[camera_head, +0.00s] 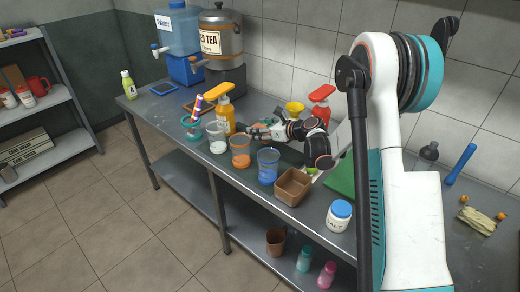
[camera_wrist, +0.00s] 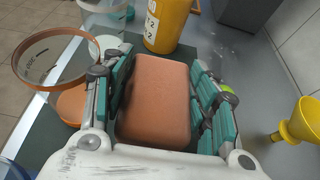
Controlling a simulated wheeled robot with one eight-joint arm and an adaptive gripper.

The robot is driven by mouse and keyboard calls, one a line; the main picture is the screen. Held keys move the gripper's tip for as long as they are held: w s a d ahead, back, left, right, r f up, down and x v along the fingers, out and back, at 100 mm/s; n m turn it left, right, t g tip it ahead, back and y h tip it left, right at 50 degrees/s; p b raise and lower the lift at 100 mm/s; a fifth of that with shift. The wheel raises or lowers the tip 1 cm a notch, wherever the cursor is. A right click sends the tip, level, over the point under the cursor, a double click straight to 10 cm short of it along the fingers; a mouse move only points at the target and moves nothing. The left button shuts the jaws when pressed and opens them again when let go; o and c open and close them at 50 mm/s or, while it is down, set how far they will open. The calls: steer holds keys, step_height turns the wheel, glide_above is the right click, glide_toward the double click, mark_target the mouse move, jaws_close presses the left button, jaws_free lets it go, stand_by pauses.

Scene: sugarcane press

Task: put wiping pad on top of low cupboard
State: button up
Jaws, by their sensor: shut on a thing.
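The wiping pad (camera_wrist: 158,98) is an orange-brown block in the wrist view. It sits between the teal-lined fingers of my gripper (camera_wrist: 165,85), which is shut on it. In the head view my gripper (camera_head: 258,131) is low over the steel counter, behind the row of cups, and the pad is hard to make out there. I cannot make out a low cupboard in either view.
The steel counter (camera_head: 150,107) is crowded. An orange cup (camera_head: 240,151), a blue cup (camera_head: 267,166), a brown box (camera_head: 293,187) and a yellow pump bottle (camera_head: 225,112) stand close to my gripper. A yellow funnel (camera_wrist: 302,122) is at its right. A metal rack (camera_head: 60,95) stands at far left; the floor between is clear.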

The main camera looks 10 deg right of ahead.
steer(key=shift+f+b, duration=1.15)
steer(key=shift+f, duration=2.45)
steer(key=shift+f, duration=0.15)
steer(key=o, duration=1.1)
steer(key=shift+c, duration=0.2)
